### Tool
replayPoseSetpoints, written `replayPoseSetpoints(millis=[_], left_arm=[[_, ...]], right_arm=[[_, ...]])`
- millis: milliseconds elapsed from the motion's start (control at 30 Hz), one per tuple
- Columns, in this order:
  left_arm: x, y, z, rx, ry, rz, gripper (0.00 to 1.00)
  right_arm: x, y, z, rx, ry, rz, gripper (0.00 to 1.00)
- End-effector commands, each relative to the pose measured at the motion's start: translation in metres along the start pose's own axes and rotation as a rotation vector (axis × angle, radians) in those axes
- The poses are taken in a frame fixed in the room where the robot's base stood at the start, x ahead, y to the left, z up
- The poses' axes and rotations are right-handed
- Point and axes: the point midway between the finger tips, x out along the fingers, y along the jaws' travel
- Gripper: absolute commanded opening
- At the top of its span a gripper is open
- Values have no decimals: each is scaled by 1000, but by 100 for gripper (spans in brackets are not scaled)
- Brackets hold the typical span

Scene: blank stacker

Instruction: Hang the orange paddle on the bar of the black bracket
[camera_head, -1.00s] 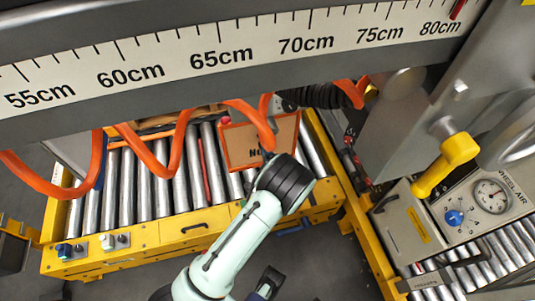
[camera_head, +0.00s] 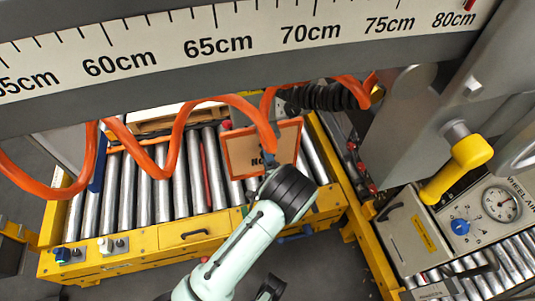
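The orange paddle (camera_head: 243,154) is a flat panel with an orange rim, a brown face and dark lettering. It shows above the roller conveyor, just beyond my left wrist. My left gripper (camera_head: 268,160) is in front of the panel's lower part. The dark wrist covers most of the gripper and some lettering, so finger opening and any hold on the paddle cannot be told. A dark piece (camera_head: 270,288) at the bottom edge may be my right gripper; its state is unclear. I cannot pick out the black bracket or its bar with certainty.
A large ruled beam (camera_head: 170,52) crosses the top. A coiled orange hose (camera_head: 178,140) hangs before the yellow-framed roller conveyor (camera_head: 190,232). A grey machine with a yellow handle (camera_head: 468,158) and a gauge (camera_head: 502,204) stands at right. Dark floor is clear at the bottom.

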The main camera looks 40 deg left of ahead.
Motion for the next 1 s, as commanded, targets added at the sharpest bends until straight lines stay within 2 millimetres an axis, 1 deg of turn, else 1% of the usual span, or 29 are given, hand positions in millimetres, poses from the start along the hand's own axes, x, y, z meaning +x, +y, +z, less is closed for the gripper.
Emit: replayPoseSetpoints(millis=[233,267,333,467,567,800,900,1000], left_arm=[[0,0,0,-1,0,-1,74],[-1,3,0,3,1,10,74],[-2,3,0,3,1,10,74],[-11,2,-1,3,3,8,74],[-28,1,-1,3,5,8,74],[-83,0,-1,2,5,2,74],[-103,0,-1,2,5,1,74],[-118,-1,-1,0,3,0,74]], right_arm=[[0,0,0,0,-1,0,43],[0,0,0,0,-1,0,43],[0,0,0,0,-1,0,43],[-2,-1,2,-1,-7,0,43],[-4,-2,6,-2,-17,-1,43],[-11,-4,16,-4,-45,-2,43],[-12,-5,19,-5,-54,-2,43],[-14,-5,21,-5,-60,-2,43]])
